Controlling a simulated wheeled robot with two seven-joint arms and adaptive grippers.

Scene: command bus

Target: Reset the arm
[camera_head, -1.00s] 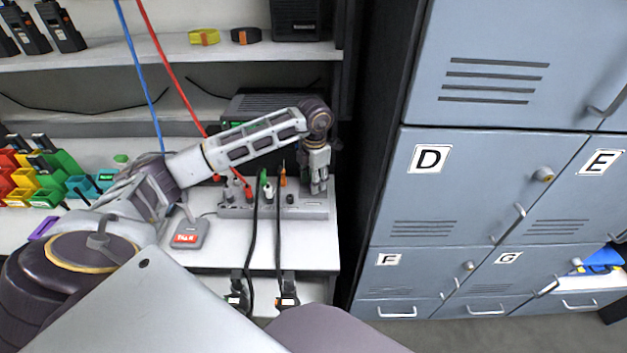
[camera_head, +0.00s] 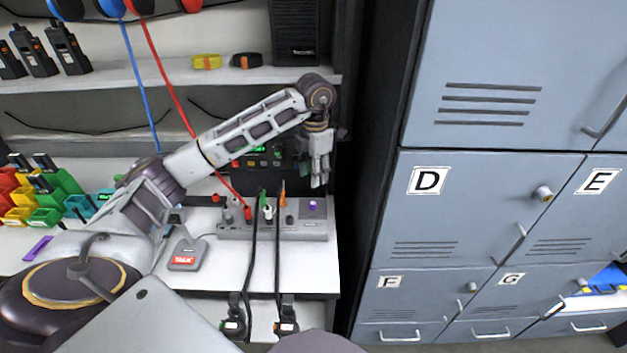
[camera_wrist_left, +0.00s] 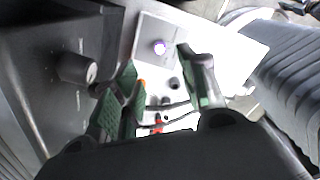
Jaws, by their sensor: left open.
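My left arm reaches in from the left over the white desk in the head view. Its gripper (camera_head: 320,172) hangs fingers down above the right end of a grey panel box (camera_head: 265,232). The gripper is open and empty. The purple knob also shows on the panel in the head view (camera_head: 312,205). My right gripper is not in view.
A talk-button box (camera_head: 187,254) sits left of the panel. Coloured bins (camera_head: 45,195) and radios (camera_head: 68,48) stand at the left. Red and blue cables hang down. A black unit stands behind the arm. Grey lockers (camera_head: 470,200) fill the right side.

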